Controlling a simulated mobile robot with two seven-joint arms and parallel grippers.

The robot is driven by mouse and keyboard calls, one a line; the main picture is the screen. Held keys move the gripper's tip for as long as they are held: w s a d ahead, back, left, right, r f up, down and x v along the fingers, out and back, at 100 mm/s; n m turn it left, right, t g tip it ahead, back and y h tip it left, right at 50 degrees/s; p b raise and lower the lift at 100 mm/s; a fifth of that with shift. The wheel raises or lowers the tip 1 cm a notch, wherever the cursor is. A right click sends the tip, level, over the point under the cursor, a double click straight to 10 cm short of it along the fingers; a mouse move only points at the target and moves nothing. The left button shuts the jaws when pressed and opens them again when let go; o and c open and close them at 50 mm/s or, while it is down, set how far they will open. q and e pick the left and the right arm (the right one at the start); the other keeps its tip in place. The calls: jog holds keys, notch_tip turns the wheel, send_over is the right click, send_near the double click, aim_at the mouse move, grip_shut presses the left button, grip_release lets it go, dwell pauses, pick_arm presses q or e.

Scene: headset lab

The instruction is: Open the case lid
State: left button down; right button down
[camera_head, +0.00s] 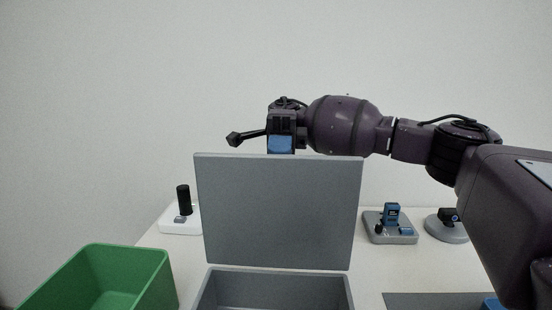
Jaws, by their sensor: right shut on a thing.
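The grey case (276,276) stands at the front middle of the table, and its lid (278,210) is raised about upright behind the open box. The part of the case interior that shows looks empty; the lower part is cut off by the picture's edge. My right gripper (281,148) is at the lid's top edge, shut on the lid. Its fingertips are partly hidden behind the lid. My left gripper does not show.
A green bin (155,262) stands at the front left. A white base with a black post (183,200) is behind it. A grey stand with a blue device (391,214) and a round grey stand (446,231) are at the right. A dark mat (430,300) lies front right.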

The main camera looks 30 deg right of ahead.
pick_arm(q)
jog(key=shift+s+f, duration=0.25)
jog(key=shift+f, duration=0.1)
pick_arm(e)
jog(key=shift+f, duration=1.15)
jog(key=c, duration=1.4)
grip_release()
jog(key=shift+c, duration=0.2)
jog(key=o, duration=0.3)
jog(key=shift+w, duration=0.2)
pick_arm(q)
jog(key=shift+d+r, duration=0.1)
pick_arm(e)
jog(key=shift+s+r, duration=0.1)
jog(key=shift+r, duration=0.4)
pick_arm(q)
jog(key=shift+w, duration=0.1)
pick_arm(e)
jog(key=shift+r, duration=0.1)
jog(key=shift+r, duration=0.1)
